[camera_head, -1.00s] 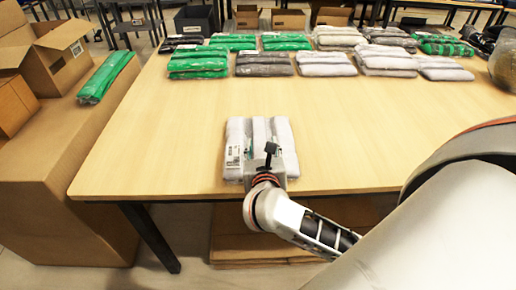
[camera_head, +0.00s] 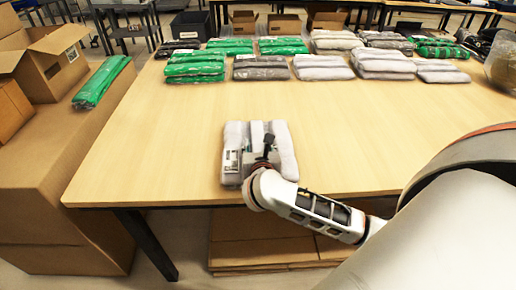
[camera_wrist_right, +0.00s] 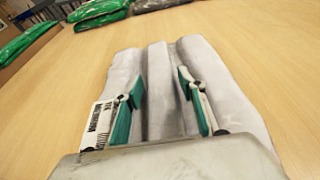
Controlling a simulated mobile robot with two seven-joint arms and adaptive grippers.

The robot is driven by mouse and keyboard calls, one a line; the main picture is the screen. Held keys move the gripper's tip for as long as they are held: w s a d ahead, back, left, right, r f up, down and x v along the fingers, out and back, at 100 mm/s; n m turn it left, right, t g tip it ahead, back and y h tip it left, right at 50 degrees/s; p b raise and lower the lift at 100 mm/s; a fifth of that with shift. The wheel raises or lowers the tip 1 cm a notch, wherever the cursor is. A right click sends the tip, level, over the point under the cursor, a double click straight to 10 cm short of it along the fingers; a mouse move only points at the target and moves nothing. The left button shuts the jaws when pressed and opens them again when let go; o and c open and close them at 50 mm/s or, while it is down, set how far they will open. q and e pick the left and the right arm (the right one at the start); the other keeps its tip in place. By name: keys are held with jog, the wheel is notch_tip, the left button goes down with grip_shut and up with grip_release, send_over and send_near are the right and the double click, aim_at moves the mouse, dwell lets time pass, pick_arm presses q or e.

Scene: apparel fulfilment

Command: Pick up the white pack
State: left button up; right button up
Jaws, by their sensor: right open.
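The white pack (camera_head: 284,150) lies near the front edge of the wooden table in the head view, apart from the other packs. It has lengthwise folds and a barcode label (camera_wrist_right: 98,125) on its left side. My right gripper (camera_head: 266,158) is over the near part of the pack. In the right wrist view, its two green-padded fingers (camera_wrist_right: 165,92) are spread apart above the pack's middle fold, with nothing held between them. Whether the fingertips touch the pack is unclear. My left gripper is not in view.
Rows of green, grey and white packs (camera_head: 260,67) lie along the far part of the table (camera_head: 150,145). A green pack (camera_head: 102,82) rests on a large cardboard box (camera_head: 60,150) at the left. The table around the white pack is clear.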

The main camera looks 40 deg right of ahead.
jog(key=c, duration=1.1)
grip_shut()
jog(key=shift+r, duration=0.15)
